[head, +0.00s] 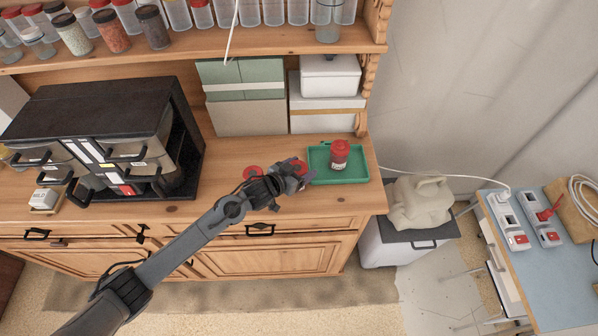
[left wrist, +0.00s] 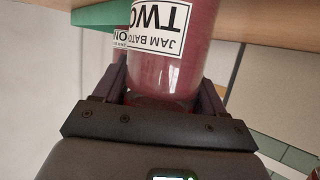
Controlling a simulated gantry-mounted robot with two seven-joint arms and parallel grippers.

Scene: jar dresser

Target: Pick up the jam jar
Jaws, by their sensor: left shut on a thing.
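My left gripper (head: 300,178) is at the counter's front, left of the green tray, and is shut on a jam jar (head: 298,165) whose red lid shows from above. In the left wrist view the held jar (left wrist: 172,75) is dark red, between the fingers, with a white label reading "JAM BATCH TWO" upside down. A second red jar (head: 339,152) with a red lid stands on the green tray (head: 355,177). Part of a jar labelled "ONE" (left wrist: 120,40) shows behind the held one. My right gripper is not in view.
A red round lid (head: 252,171) shows on the counter left of the gripper. A black drawer unit (head: 95,110) stands at the left, and green and white boxes (head: 240,95) at the back. A jar shelf (head: 200,42) runs above.

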